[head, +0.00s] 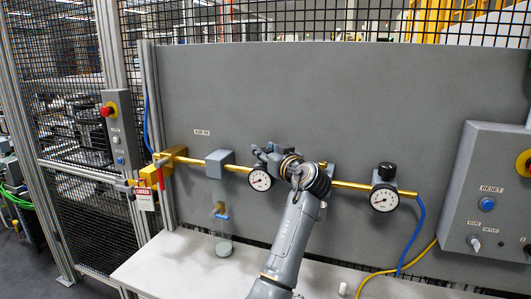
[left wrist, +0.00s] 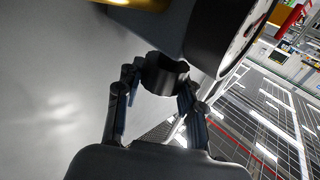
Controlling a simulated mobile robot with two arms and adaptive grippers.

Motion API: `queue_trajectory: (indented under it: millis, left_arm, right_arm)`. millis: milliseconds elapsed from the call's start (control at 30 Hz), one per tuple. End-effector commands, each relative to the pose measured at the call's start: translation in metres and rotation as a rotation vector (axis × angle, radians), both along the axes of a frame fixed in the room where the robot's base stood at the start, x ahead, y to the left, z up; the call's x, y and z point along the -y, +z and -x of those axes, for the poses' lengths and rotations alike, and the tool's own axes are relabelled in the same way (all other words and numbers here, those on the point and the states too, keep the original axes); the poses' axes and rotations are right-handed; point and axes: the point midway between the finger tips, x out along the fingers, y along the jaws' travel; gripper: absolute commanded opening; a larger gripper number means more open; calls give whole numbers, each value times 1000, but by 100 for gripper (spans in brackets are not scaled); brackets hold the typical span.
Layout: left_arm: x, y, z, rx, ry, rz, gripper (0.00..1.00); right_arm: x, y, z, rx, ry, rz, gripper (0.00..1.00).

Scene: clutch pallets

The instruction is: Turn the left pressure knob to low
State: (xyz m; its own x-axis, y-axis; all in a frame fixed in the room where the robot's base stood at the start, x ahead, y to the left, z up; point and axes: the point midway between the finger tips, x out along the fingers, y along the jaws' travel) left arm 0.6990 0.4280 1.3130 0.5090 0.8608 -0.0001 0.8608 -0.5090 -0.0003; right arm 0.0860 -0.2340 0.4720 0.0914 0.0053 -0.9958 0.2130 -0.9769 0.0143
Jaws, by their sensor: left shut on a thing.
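The left gauge (head: 260,180) is a white dial on the yellow pipe; in the left wrist view part of its dial (left wrist: 234,40) shows at close range. My left gripper (head: 268,154) is just above this gauge, and its arm covers most of the left regulator. In the left wrist view my left gripper (left wrist: 160,88) has its two fingers on either side of the black left pressure knob (left wrist: 164,76) and is shut on it. The knob's setting cannot be read. My right gripper is not in view.
A second regulator with a black knob (head: 387,171) and white gauge (head: 384,199) sits to the right. A grey valve block (head: 219,163) and yellow lockout valve (head: 165,166) with a red-and-white tag are to the left. A control box (head: 489,190) hangs far right above the white table (head: 165,265).

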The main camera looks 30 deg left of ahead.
Motion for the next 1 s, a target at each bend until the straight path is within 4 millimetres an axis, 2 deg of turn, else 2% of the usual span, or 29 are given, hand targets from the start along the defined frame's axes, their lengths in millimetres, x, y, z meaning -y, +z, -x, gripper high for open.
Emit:
queue_trajectory:
  millis: [33,133,533,667,1000]
  left_arm:
    - [0,0,0,-1,0,1,42]
    - [0,0,0,-1,0,1,62]
    - [6,-1,3,-1,-2,1,62]
    - [23,0,12,3,-4,1,62]
    - [82,-1,48,1,-3,2,62]
  right_arm:
    - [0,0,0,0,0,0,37]
    - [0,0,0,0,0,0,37]
    - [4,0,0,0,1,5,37]
    - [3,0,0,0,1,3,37]
    - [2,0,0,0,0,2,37]
